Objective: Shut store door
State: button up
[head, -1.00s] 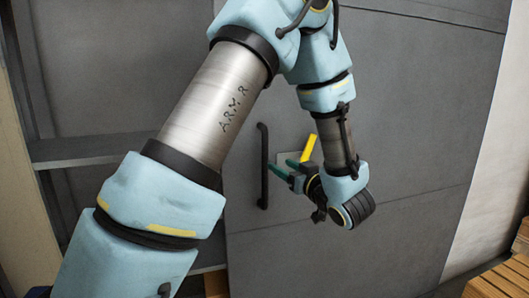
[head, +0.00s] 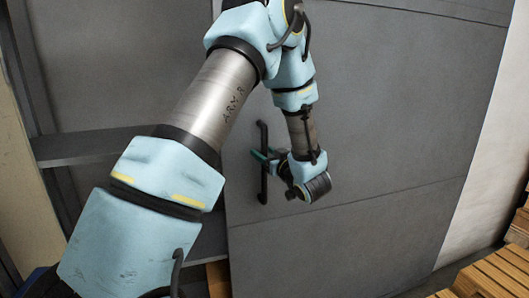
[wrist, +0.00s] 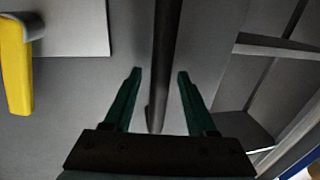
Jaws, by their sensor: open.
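The grey store door (head: 400,130) fills the middle and right of the head view, beside an open part of the store. Its black vertical bar handle (head: 263,180) is near the door's left edge. My gripper (head: 260,155) is at the handle. In the wrist view my gripper (wrist: 159,74) has its two green fingers apart, and the handle (wrist: 166,50) runs between them. Gaps show on both sides, so the fingers do not appear closed on it. A yellow lever (wrist: 16,65) on a pale plate (wrist: 75,28) sits left of the handle; my arm hides it in the head view.
A grey shelf (head: 95,146) shows inside the open store at the left, and shelving (wrist: 275,45) is at the right of the wrist view. Wooden pallets (head: 490,275) lie at the lower right. A pale wall (head: 485,165) stands right of the door.

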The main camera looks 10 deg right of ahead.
jog(key=shift+c, duration=0.4)
grip_shut()
dwell(0.9)
